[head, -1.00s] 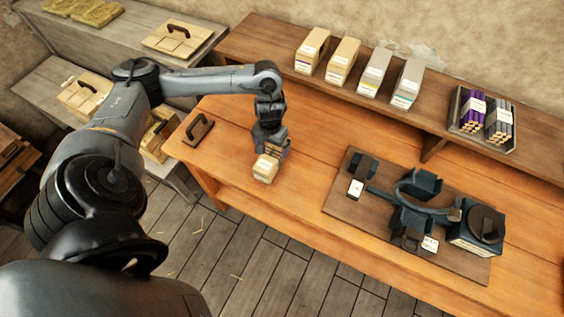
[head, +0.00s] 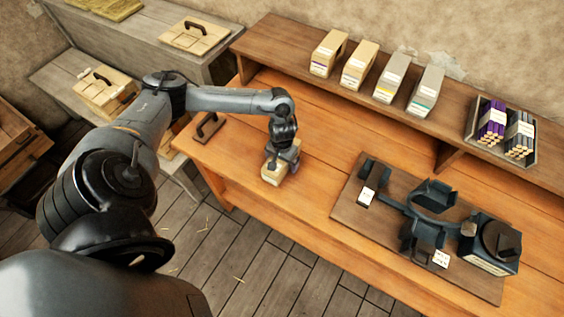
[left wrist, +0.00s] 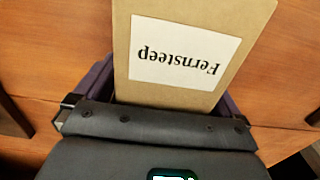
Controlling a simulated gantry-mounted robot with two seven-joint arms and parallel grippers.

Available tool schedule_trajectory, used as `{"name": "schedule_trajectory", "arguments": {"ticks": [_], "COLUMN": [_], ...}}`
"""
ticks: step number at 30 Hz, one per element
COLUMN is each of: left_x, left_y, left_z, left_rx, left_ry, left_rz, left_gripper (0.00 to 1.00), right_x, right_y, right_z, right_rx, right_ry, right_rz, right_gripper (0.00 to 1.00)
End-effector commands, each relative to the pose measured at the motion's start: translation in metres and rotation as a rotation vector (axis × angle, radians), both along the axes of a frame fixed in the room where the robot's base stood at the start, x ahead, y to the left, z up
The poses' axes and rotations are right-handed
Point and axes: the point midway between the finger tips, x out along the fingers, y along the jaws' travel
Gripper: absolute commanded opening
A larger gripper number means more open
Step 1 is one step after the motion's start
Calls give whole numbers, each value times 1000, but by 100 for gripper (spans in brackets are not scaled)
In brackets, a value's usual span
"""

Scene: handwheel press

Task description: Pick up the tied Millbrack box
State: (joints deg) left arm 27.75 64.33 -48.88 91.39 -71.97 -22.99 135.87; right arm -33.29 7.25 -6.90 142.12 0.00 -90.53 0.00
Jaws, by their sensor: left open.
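A small tan box (head: 273,174) stands on the orange wooden bench near its front left. In the left wrist view this tan box (left wrist: 240,22) carries a white label that reads "Fernsteep", upside down; I see no tie on the part that shows. My left gripper (head: 280,160) is open, down at this box, with a dark purplish finger on each side of it; whether they touch it I cannot tell. I cannot read "Millbrack" on any box. My right gripper is not in view.
Several labelled boxes (head: 358,63) stand on the raised back shelf (head: 290,42). A tray of bundled rods (head: 505,132) is at its right. The dark press (head: 435,215) sits on a board (head: 345,207). A handled plate (head: 208,128) lies left. The bench between is clear.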

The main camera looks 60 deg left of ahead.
Motion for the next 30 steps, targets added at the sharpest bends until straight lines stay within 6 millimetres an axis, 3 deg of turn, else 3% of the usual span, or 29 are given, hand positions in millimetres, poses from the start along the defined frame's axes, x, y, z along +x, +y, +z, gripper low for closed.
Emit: {"name": "schedule_trajectory", "arguments": {"ticks": [5,16,30], "left_x": [0,0,1], "left_y": [0,0,1], "left_z": [0,0,10], "left_rx": [0,0,0], "left_ry": [0,0,-2], "left_rz": [0,0,0], "left_gripper": [96,40,40], "right_x": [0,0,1], "right_y": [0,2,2], "right_z": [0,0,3], "right_rx": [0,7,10], "right_ry": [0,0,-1], "right_rz": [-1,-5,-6], "right_gripper": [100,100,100]}}
